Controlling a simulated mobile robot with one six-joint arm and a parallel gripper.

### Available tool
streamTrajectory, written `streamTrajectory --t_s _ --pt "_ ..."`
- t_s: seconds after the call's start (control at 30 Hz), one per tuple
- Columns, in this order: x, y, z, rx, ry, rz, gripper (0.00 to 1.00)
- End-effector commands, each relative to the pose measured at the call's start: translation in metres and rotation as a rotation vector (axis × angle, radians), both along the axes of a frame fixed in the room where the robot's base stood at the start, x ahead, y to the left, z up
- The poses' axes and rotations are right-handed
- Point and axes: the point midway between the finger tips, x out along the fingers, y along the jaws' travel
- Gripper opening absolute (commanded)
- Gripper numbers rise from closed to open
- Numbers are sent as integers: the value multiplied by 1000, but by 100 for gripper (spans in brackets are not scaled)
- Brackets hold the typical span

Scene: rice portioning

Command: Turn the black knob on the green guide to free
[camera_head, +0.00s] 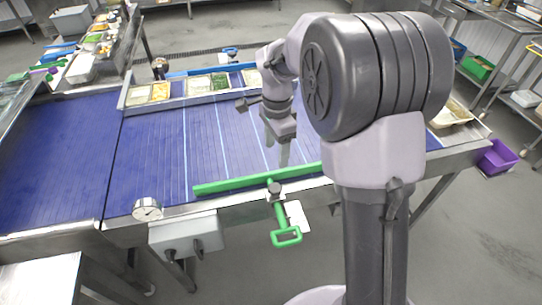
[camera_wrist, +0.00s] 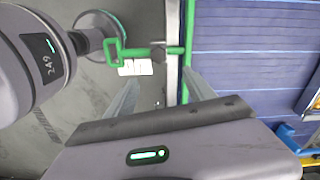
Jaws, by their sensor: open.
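The green guide (camera_head: 235,184) is a long bar along the near edge of the blue conveyor, with a handle loop (camera_head: 287,237) hanging off the near side. The black knob (camera_head: 274,188) sits where the handle stem meets the bar. In the wrist view the knob (camera_wrist: 158,55) is on the green stem beside the bar (camera_wrist: 189,30). My gripper (camera_head: 284,155) points down over the belt, just beyond the knob. In the wrist view my gripper (camera_wrist: 163,80) is open and empty, its fingers spread either side below the knob, apart from it. The knob's setting cannot be read.
The blue conveyor (camera_head: 160,150) is mostly clear. Food trays (camera_head: 200,86) line its far side. A round dial (camera_head: 147,209) and a grey control box (camera_head: 185,235) sit at the near edge. A white card (camera_head: 297,215) is beside the handle. A purple crate (camera_head: 498,157) stands at right.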

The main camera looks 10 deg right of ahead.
Motion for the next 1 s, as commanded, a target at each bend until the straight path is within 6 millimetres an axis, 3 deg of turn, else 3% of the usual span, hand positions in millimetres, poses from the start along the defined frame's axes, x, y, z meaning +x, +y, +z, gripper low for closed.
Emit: streamTrajectory --t_s 0.03,0.3,0.5,0.67,0.9,0.93,1.0 --pt "-1 0 -18 -1 4 1 63" --pt "-2 0 -102 1 4 2 63" --pt "-1 0 -145 1 2 3 63" --pt "-1 0 -157 0 0 3 63" --pt "-1 0 -158 1 -1 4 63" --pt "-1 0 -158 1 -1 3 61" --pt "-1 0 -158 1 -1 4 47"
